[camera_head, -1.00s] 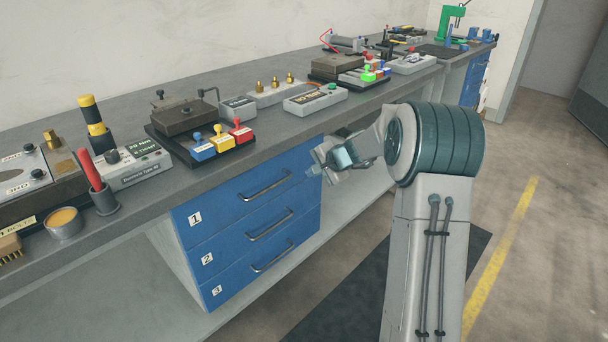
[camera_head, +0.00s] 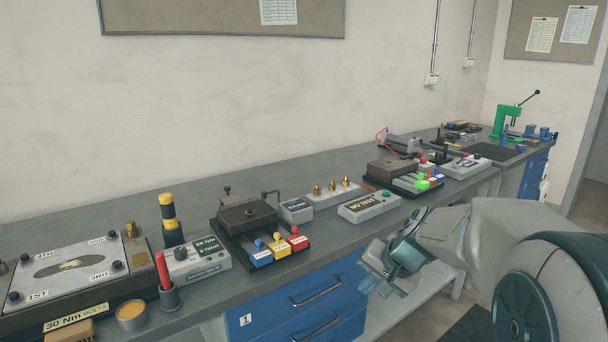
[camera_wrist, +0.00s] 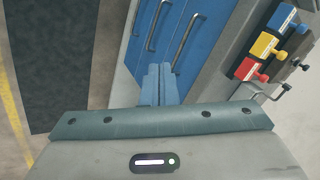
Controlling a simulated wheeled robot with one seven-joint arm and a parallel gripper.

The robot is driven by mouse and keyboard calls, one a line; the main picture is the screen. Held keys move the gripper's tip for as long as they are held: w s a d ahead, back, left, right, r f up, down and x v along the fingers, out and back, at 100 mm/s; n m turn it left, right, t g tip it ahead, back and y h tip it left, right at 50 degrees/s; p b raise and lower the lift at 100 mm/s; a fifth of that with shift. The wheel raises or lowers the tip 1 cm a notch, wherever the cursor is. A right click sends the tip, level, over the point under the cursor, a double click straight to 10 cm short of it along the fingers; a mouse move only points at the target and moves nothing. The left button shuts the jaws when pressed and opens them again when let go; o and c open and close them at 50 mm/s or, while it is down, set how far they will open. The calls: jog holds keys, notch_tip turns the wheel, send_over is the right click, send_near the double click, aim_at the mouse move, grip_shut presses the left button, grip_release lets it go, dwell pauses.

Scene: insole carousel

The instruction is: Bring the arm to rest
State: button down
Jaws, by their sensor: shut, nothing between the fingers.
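My arm is bent in front of the bench at the right of the head view. My gripper (camera_wrist: 160,82) shows in the wrist view with its two blue-grey fingers together and nothing between them. It is in front of the bench's blue drawers (camera_wrist: 178,35), apart from them as far as I can tell. In the head view the gripper end is hidden or hard to make out behind the wrist.
The grey bench (camera_head: 345,238) runs along the wall. Fixtures with blue, yellow and red blocks (camera_head: 280,247), a grey control box (camera_head: 369,207) and a green press (camera_head: 507,122) stand on it. A dark mat (camera_wrist: 55,65) lies on open floor.

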jog(key=s+r+n+g+h+p, duration=0.1)
jog(key=s+r+p, duration=0.4)
jog(key=s, duration=0.5)
jog(key=s+r+n+g+h+p, duration=0.1)
jog(key=s+r+n+h+p, duration=0.2)
jog(key=s, duration=0.7)
jog(key=shift+s+r+n+p, duration=0.2)
jog(key=shift+r+n+p, duration=0.65)
jog(key=shift+n+p, duration=0.1)
jog(key=shift+d, duration=0.1)
